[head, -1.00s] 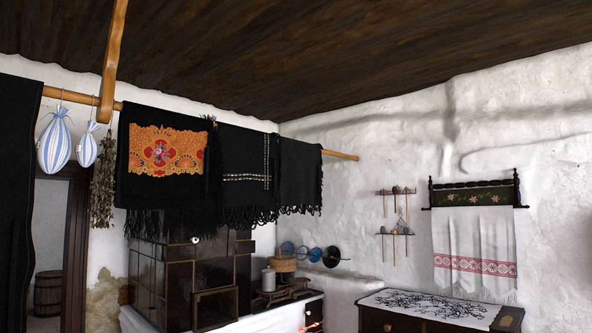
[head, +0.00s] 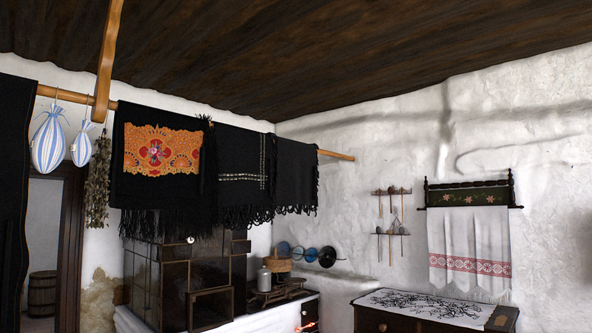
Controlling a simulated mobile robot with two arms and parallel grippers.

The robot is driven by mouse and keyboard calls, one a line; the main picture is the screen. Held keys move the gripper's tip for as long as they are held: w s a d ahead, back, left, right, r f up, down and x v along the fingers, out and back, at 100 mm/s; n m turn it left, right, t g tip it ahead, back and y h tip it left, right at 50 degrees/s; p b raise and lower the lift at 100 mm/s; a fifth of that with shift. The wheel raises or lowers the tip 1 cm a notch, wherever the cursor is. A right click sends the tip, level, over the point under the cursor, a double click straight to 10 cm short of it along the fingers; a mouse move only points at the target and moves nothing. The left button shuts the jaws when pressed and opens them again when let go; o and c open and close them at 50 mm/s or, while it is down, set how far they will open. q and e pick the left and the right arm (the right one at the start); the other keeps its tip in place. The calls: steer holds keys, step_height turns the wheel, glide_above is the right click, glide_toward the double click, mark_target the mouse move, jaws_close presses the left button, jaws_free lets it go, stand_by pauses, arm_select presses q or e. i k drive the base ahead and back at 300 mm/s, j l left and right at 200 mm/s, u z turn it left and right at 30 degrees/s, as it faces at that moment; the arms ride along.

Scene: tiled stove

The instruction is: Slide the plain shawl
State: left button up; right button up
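Several dark shawls hang over a wooden pole (head: 336,155) below the ceiling. The plain black shawl (head: 297,176) hangs at the right end of the row, with a fringe at its lower edge. To its left hangs a black shawl with pale dashed lines (head: 232,160). Further left hangs a black shawl with an orange floral panel (head: 130,188). A long dark cloth (head: 14,190) hangs at the far left edge. Neither of my grippers shows in the head view.
A dark tiled stove (head: 175,270) stands under the shawls. Blue-striped bags (head: 48,145) and a dried herb bunch (head: 98,185) hang from the pole at left. A chest (head: 400,322) with an embroidered cloth (head: 425,303) stands at right. Bare pole extends right of the plain shawl.

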mark_target(296, 174)
steer(key=i+z, duration=0.1)
steer(key=i, duration=3.65)
